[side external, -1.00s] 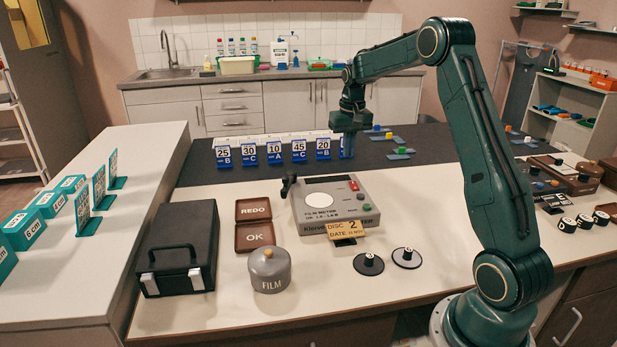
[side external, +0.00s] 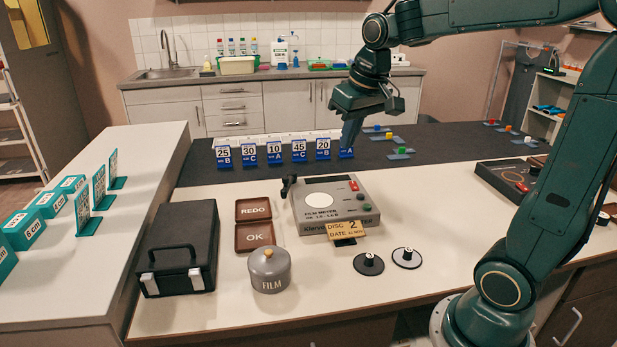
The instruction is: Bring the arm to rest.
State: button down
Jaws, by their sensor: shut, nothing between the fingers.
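My dark green arm comes in from the right and bends over the back of the table.
A grey film meter (side external: 335,203) stands at mid-table, with a black case (side external: 180,250) and a grey FILM pot (side external: 269,270) towards the front left. Small coloured pieces on blue bases (side external: 400,153) lie right of the gripper.

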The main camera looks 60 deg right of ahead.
jog(key=s+a+f+n+t, duration=0.1)
jog(key=s+a, duration=0.3)
jog(key=s, duration=0.3)
jog(key=s+a+f+n+t+y, duration=0.1)
jog(key=s+a+n, duration=0.1)
jog(key=s+a, duration=0.3)
jog(key=s, duration=0.3)
jog(key=shift+a+f+n, duration=0.15)
jog(key=shift+f+n, duration=0.15)
jog(key=shift+f, duration=0.05)
dwell(0.3)
